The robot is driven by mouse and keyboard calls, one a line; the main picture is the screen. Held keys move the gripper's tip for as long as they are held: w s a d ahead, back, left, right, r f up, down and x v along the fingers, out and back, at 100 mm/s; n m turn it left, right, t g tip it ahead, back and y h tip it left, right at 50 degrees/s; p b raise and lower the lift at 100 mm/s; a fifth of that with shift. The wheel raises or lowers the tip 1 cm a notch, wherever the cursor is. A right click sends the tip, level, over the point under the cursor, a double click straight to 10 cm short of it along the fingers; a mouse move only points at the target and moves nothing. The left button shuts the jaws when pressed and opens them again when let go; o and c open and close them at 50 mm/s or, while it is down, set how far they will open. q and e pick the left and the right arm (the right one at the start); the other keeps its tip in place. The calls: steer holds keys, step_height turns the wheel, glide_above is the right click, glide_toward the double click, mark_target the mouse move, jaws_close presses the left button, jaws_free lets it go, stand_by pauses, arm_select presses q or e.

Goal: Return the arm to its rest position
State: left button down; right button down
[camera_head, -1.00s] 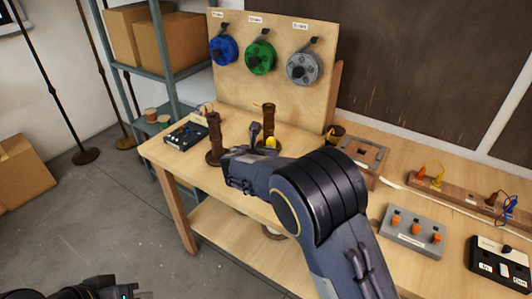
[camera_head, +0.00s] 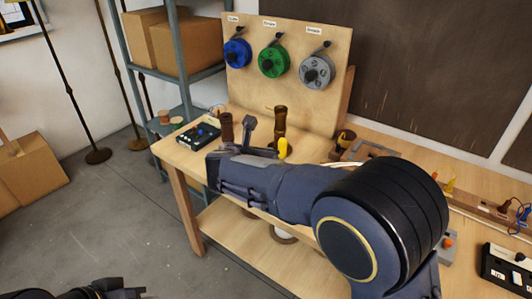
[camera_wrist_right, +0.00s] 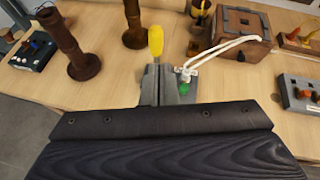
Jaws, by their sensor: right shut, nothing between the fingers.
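My right arm (camera_head: 275,185) reaches across the head view from the lower right, over the front of the workbench (camera_head: 180,155). My right gripper (camera_wrist_right: 167,78) is shut and empty in the right wrist view. A yellow handle (camera_wrist_right: 155,40) stands just beyond its fingertips; it also shows in the head view (camera_head: 283,148). I cannot tell whether they touch. A white cord (camera_wrist_right: 215,48) and a green part (camera_wrist_right: 184,88) lie right of the fingers. My left gripper (camera_head: 125,293) is at the bottom left edge, mostly cut off; its jaws are unclear.
Two brown turned posts (camera_wrist_right: 70,45) (camera_wrist_right: 133,22) stand beyond the gripper. A wooden box (camera_wrist_right: 240,30) and a grey switch block (camera_wrist_right: 300,92) are to the right. A dark meter box (camera_head: 198,134) is at the bench's left. Spools hang on the board (camera_head: 290,98).

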steer(key=s+d+f+m+g+y, duration=0.1)
steer(key=s+d+f+m+g, duration=0.15)
steer(key=s+d+m, duration=0.6)
steer(key=s+d+f+m+g+y, duration=0.15)
steer(key=s+d+m+g, duration=0.35)
steer(key=d, duration=0.6)
steer(key=s+f+m+t+y, duration=0.1)
steer(key=s+m+y, duration=0.5)
steer(key=s+m, duration=1.4)
steer(key=shift+s+d+f, duration=0.2)
steer(key=shift+s+f, duration=0.05)
steer(key=shift+s, duration=0.55)
steer(key=shift+t+y, duration=0.25)
